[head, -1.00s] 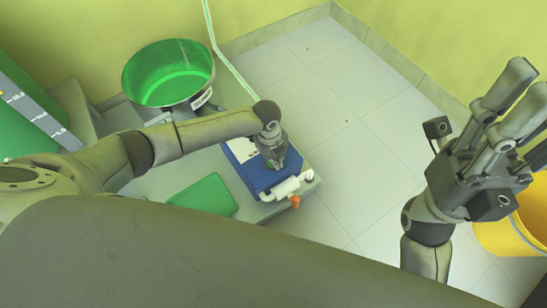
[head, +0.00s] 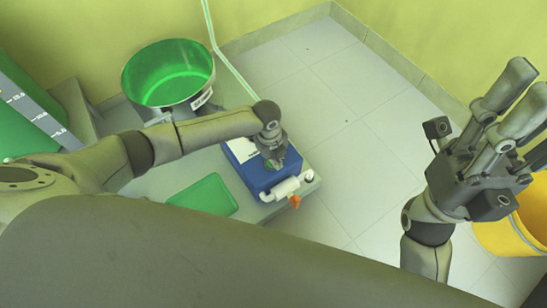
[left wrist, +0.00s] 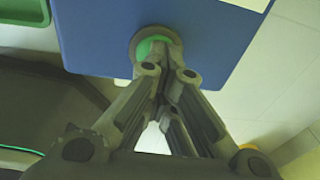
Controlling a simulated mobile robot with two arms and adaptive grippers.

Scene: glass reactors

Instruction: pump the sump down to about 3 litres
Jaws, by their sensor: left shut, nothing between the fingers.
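A blue pump box (head: 250,179) with a white pipe fitting (head: 285,188) and an orange tip (head: 295,202) sits on a grey ledge. A round green button in a grey ring (left wrist: 153,46) shows on the blue face in the left wrist view. My left gripper (head: 275,164) is shut and empty over the box; its fingertips (left wrist: 170,73) are at the button's near edge, and contact is unclear. A metal pot (head: 178,98) with a green inside stands behind. A grey scale strip with marks (head: 32,107) lies along a green-filled vessel at the left. My right gripper (head: 525,95) is open and empty.
A flat green tray (head: 205,195) lies left of the box. A pale hose (head: 230,66) runs down the wall behind the box. A yellow bucket (head: 505,236) stands at the right, below my right gripper. The tiled floor (head: 340,110) between is clear.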

